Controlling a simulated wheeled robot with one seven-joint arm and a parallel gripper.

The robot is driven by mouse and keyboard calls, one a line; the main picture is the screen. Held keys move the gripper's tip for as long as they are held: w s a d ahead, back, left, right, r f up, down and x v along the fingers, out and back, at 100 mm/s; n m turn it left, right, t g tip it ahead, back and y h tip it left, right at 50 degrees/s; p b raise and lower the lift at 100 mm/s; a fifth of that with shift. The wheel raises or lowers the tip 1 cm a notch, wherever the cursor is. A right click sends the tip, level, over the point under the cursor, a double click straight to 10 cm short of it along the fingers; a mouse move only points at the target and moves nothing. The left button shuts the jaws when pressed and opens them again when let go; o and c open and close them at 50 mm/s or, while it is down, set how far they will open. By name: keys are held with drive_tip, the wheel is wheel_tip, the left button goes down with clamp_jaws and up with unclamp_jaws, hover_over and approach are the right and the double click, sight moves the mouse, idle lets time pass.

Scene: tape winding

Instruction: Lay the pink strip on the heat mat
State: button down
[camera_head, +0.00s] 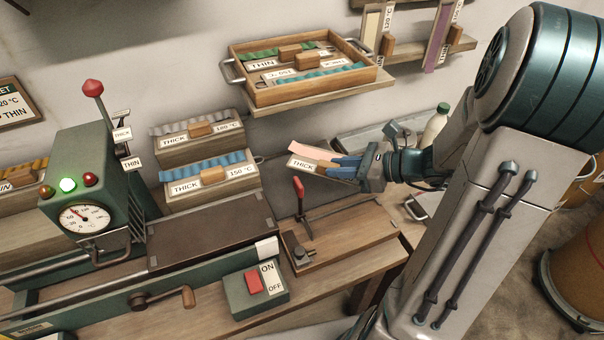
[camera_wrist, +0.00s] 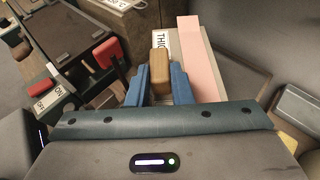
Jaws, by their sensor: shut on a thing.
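The pink strip (camera_head: 312,148) lies on a small carrier board with a "THICK" label and a wooden grip block. My gripper (camera_head: 343,165) is shut on this block and holds the board in the air, right of the shelves of strips. In the wrist view the blue fingers (camera_wrist: 160,88) close on the wooden block (camera_wrist: 160,70), and the pink strip (camera_wrist: 202,62) lies along the board to its right. The heat mat (camera_head: 210,232) looks like the dark brown flat plate on the green bench at left of centre. Its surface is bare. My gripper is above and to the right of it.
A wooden board with a red-handled lever (camera_head: 299,190) stands between my gripper and the plate. An ON/OFF switch box (camera_head: 255,290) sits in front. Stepped blocks with blue strips (camera_head: 208,174) stand behind the plate. A gauge box (camera_head: 88,215) is at left; a wooden tray (camera_head: 308,88) hangs above.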

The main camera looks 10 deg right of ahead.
drive_tip(key=shift+w+a+f+b, duration=0.15)
drive_tip(key=shift+f+b, duration=0.25)
drive_tip(key=shift+f, duration=0.6)
hover_over(304, 177)
drive_tip(key=s, duration=0.3)
drive_tip(key=f, duration=0.7)
drive_tip(key=shift+s+a+b, duration=0.15)
drive_tip(key=shift+a+b, duration=0.15)
drive_tip(key=shift+a, duration=0.05)
drive_tip(key=shift+f, duration=2)
drive_tip(key=shift+f, duration=0.1)
drive_tip(key=c, duration=1.3)
unclamp_jaws()
drive_tip(key=v, duration=1.2)
